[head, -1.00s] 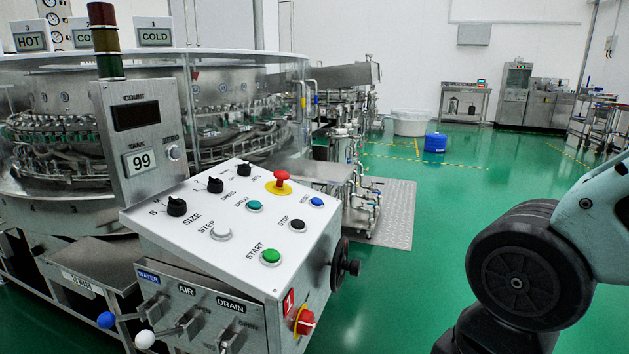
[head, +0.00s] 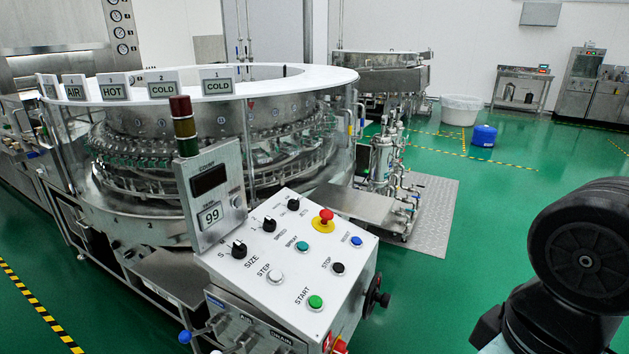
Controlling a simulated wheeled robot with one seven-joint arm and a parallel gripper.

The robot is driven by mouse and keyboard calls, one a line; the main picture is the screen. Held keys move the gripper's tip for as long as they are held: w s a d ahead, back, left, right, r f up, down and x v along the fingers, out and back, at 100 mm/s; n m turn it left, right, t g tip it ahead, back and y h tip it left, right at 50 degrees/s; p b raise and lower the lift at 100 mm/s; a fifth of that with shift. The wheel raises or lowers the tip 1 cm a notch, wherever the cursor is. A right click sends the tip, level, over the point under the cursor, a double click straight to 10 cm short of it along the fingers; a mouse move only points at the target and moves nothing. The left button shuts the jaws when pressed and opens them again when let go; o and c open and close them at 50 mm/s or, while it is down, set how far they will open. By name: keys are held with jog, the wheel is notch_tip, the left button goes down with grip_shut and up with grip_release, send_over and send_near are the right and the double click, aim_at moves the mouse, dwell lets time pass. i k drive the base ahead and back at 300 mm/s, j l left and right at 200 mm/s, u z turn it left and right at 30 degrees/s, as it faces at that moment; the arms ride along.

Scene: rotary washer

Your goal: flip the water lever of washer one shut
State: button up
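A rotary washer (head: 130,229) stands at left centre. Its white sloped control panel (head: 262,300) is at the front. Below the panel's front edge is a steel valve plate with the blue WATER label (head: 215,302). The water lever's blue ball knob (head: 185,337) sticks out to the left of this plate, near the bottom edge of the view. The AIR and DRAIN levers beside it are partly cut off by the bottom edge. No washer number is readable, so I cannot tell which washer this is. My arm shows at lower right, well apart from the levers; my gripper is out of view.
The panel carries a red emergency button (head: 326,216), a green START button (head: 316,302) and a side handwheel (head: 379,298). Another steel machine (head: 380,75), a white tub (head: 461,110) and a blue container (head: 484,136) stand behind. Green floor (head: 470,265) is clear right of the panel.

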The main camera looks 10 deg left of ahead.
aim_at(185, 337)
jog(key=u, duration=1.5)
jog(key=i+j+u, duration=0.1)
jog(key=i+j, duration=0.15)
jog(key=i, duration=0.2)
jog(key=i+j, duration=0.2)
jog(key=i, duration=0.25)
jog(key=u, duration=0.05)
